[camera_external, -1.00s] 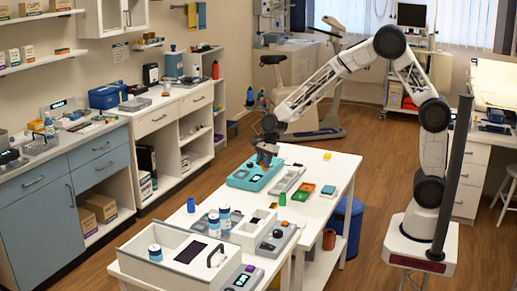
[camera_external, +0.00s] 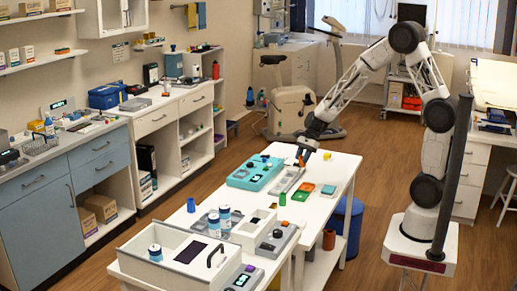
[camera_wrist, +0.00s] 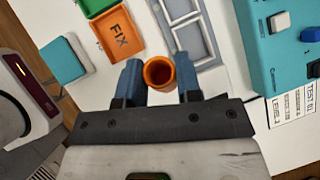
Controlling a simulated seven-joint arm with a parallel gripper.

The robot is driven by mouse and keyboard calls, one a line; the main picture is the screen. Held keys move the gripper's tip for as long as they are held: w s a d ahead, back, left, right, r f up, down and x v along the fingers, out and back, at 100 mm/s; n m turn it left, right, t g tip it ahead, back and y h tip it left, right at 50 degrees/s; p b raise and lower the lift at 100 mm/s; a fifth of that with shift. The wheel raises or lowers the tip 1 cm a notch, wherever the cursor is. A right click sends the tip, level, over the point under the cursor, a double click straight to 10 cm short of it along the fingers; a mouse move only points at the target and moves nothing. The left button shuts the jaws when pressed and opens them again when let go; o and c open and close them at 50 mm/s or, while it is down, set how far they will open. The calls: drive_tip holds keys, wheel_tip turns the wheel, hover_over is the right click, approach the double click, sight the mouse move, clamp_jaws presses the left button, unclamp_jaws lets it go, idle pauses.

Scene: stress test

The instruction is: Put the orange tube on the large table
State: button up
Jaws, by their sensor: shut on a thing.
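The orange tube (camera_wrist: 158,73) is held between the two blue fingers of my gripper (camera_wrist: 160,80) in the wrist view, with its open round end facing the camera. In the external view the orange tube (camera_external: 301,160) shows as a small upright shape at the tip of my gripper (camera_external: 303,155). My gripper is shut on it, above the far part of the white table (camera_external: 345,170). I cannot tell the exact gap between the tube and the tabletop.
Near the tube are an orange tray marked FIX (camera_wrist: 115,35), a green tray (camera_external: 299,195), a teal-topped block (camera_wrist: 67,60), a grey compartment tray (camera_wrist: 185,25) and a teal device (camera_wrist: 280,50). A blue bin (camera_external: 349,215) stands beside the table. White tabletop shows between these things.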

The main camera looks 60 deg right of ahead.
drive_tip(key=s+d+f+m+t, duration=0.1)
drive_tip(key=s+d, duration=0.3)
drive_tip(key=s, duration=0.6)
drive_tip(key=s+d+f+m+t+y, duration=0.1)
drive_tip(key=s+d, duration=0.4)
drive_tip(key=s, duration=0.5)
drive_tip(key=s+d+m+t+y, duration=0.1)
drive_tip(key=s+d+m+t, duration=0.2)
drive_tip(key=s, duration=0.7)
drive_tip(key=shift+s+d+f+m+t, duration=0.35)
drive_tip(key=shift+d+m, duration=0.25)
drive_tip(key=shift+d, duration=0.25)
drive_tip(key=shift+w, duration=0.1)
drive_tip(key=shift+w, duration=0.1)
drive_tip(key=w+d, duration=0.2)
drive_tip(key=w, duration=0.2)
drive_tip(key=w+d+f, duration=0.1)
drive_tip(key=w+d, duration=0.2)
drive_tip(key=w, duration=0.2)
drive_tip(key=w+d, duration=0.3)
drive_tip(key=w, duration=0.1)
drive_tip(key=shift+w+f, duration=0.3)
drive_tip(key=shift+w, duration=0.05)
drive_tip(key=shift+f, duration=0.15)
drive_tip(key=shift+f, duration=1.6)
drive_tip(key=shift+f, duration=0.15)
